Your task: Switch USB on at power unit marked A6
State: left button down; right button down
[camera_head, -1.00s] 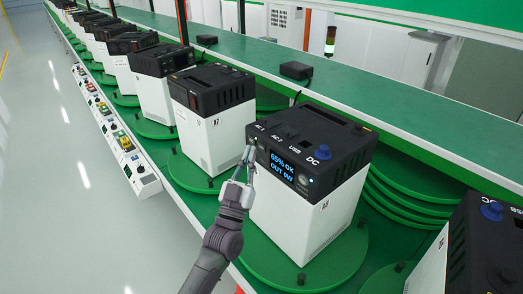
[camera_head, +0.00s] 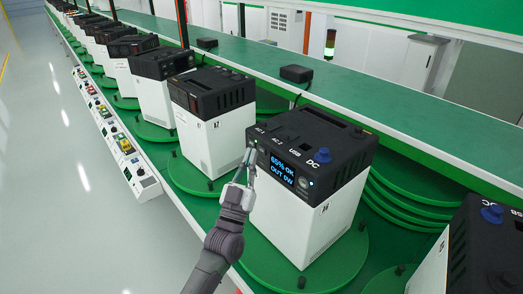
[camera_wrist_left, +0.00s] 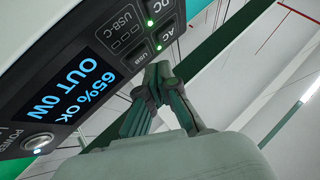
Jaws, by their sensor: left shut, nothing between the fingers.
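The nearest whole power unit (camera_head: 305,220) is a white box with a black top on a green turntable. The mark on its side is too small to read surely. Its screen (camera_head: 283,169) reads 65% OK, OUT 0W, and this screen also fills part of the left wrist view (camera_wrist_left: 68,85). The USB button (camera_wrist_left: 140,56) sits beside the AC button (camera_wrist_left: 170,38), with green lights lit near AC and DC. My left gripper (camera_head: 249,158) is shut and empty, its tips at the panel's left end. In the wrist view the tips (camera_wrist_left: 160,72) are close to the USB button; contact cannot be told.
Another power unit (camera_head: 212,135) stands behind on its own turntable, with more down the line. A further unit (camera_head: 480,245) is at the right edge. A green shelf (camera_head: 390,110) with small black boxes (camera_head: 296,73) runs behind. Control boxes (camera_head: 140,175) line the aisle side; the floor is clear.

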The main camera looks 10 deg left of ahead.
pick_arm(q)
jog(key=shift+w, duration=0.1)
dwell(0.4)
jog(key=shift+w+d, duration=0.25)
jog(key=shift+w, duration=0.05)
jog(key=shift+w+d+b, duration=0.2)
jog(key=shift+w+b, duration=0.05)
jog(key=shift+b, duration=0.05)
dwell(0.6)
jog(key=shift+s, duration=0.1)
jog(key=shift+s+a+p, duration=0.3)
jog(key=shift+s+a, duration=0.15)
jog(key=shift+s, duration=0.1)
dwell(0.3)
jog(key=s+a+p, duration=0.1)
jog(key=s, duration=0.1)
jog(key=s+a+p, duration=0.1)
jog(key=s+a, duration=0.1)
dwell(0.4)
